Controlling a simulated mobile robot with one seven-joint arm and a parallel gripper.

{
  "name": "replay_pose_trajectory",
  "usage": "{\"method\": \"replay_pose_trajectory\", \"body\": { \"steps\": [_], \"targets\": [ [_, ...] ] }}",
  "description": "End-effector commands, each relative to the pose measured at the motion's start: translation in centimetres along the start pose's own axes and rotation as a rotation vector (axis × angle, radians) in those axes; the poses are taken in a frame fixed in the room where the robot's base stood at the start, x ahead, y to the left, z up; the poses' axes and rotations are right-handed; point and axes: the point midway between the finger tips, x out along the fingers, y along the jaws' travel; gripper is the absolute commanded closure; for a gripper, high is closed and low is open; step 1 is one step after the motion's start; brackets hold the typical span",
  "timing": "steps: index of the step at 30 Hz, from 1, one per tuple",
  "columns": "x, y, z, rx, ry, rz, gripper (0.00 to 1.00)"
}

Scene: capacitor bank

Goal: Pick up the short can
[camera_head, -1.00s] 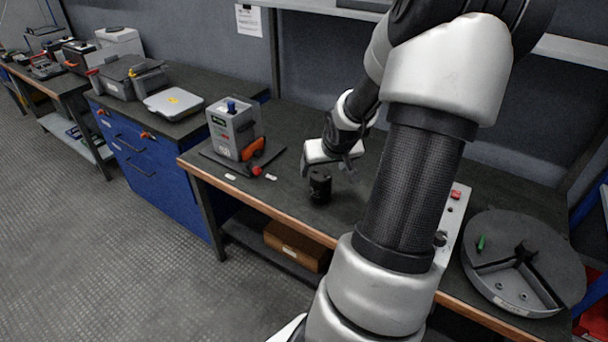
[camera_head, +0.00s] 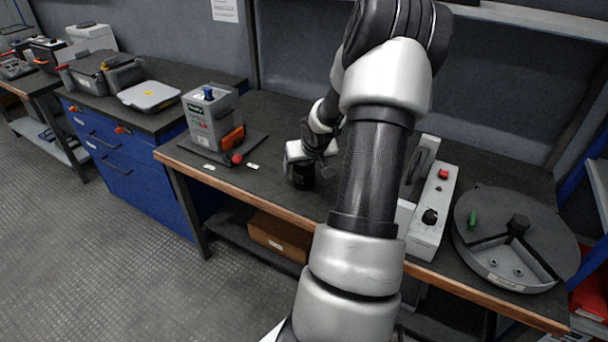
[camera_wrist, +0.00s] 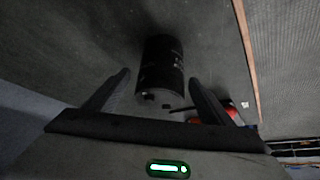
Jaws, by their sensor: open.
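The short can (camera_head: 303,176) is a small black cylinder standing on the dark bench top near its front edge. In the wrist view the can (camera_wrist: 161,68) lies ahead of and between the fingers, with two small terminals on its near end. My gripper (camera_head: 313,165) is low over the bench, right by the can, and partly hides it in the head view. In the wrist view my gripper (camera_wrist: 164,88) is open, with one finger on each side of the can's near end. I cannot tell whether either finger touches it.
A grey device (camera_head: 211,117) with an orange handle and a red-tipped lead stands left on the bench. A control box (camera_head: 434,210) with a red button and black knob is to the right, beside a round grey turntable (camera_head: 515,260). Bench surface around the can is clear.

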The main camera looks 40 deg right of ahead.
Motion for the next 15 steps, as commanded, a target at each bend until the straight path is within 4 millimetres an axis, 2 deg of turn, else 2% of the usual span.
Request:
{"method": "replay_pose_trajectory", "body": {
  "steps": [1, 6, 15],
  "targets": [
    [1.3, -0.1, 0.0, 0.000, -0.001, -0.001, 0.24],
    [3.5, -0.2, -0.3, 0.001, -0.001, -0.001, 0.24],
    [4.1, -0.1, -0.5, 0.001, -0.001, 0.001, 0.24]
  ]
}}
